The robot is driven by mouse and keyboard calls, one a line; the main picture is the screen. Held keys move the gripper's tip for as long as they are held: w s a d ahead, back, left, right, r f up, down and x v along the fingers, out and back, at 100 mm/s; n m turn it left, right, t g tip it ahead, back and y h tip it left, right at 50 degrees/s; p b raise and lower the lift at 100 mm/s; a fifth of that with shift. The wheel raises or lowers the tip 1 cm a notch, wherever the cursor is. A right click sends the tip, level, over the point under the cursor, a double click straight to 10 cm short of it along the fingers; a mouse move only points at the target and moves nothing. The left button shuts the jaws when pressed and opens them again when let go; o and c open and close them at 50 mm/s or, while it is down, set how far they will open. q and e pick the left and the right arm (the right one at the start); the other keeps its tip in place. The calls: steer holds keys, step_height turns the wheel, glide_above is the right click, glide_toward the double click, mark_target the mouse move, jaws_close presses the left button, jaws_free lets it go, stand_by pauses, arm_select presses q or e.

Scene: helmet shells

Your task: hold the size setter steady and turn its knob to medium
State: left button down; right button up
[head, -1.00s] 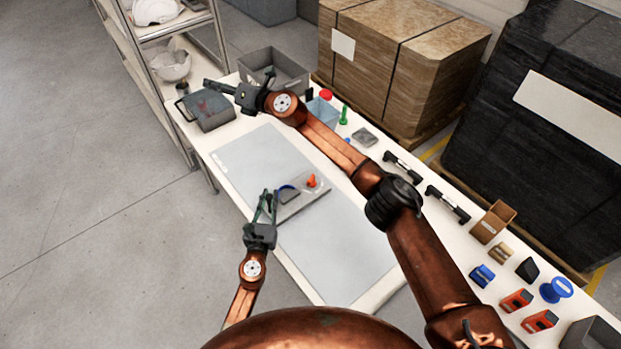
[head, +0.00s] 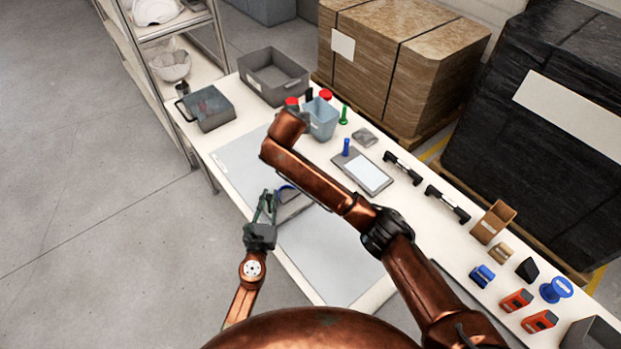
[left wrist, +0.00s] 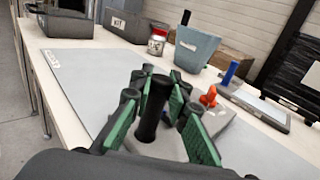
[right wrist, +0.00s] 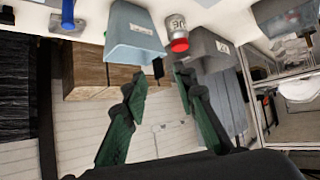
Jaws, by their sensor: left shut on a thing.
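The size setter (head: 294,209) is a grey plate lying on the large grey mat. My left gripper (head: 266,204) is at its left end. In the left wrist view, the left fingers (left wrist: 155,103) are shut around an upright black post (left wrist: 152,112) of the setter. The orange knob (left wrist: 209,97) stands beyond the fingers on the right; in the head view my right arm hides it. My right gripper (right wrist: 162,105) is open and empty in its wrist view, away from the setter. In the head view its fingers are hidden behind my own arm.
A blue-grey bin (head: 322,118) and red-lidded jars stand beyond my right arm. A tablet-like panel (head: 363,172) lies right of the arm. The front of the mat (head: 335,262) is clear.

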steer(key=s+d+f+m+g, duration=0.1)
steer(key=s+f+m+g, duration=0.4)
steer(key=s+f, duration=0.6)
steer(key=shift+n+g+h, duration=0.3)
steer(key=shift+g, duration=0.3)
steer(key=x, duration=0.3)
steer(key=s+x, duration=0.1)
steer(key=x, duration=0.2)
steer(key=d+x, duration=0.1)
steer(key=x, duration=0.2)
steer(key=shift+s+f, duration=0.2)
steer(key=shift+f, duration=0.3)
steer(key=shift+c, duration=0.2)
jaws_close()
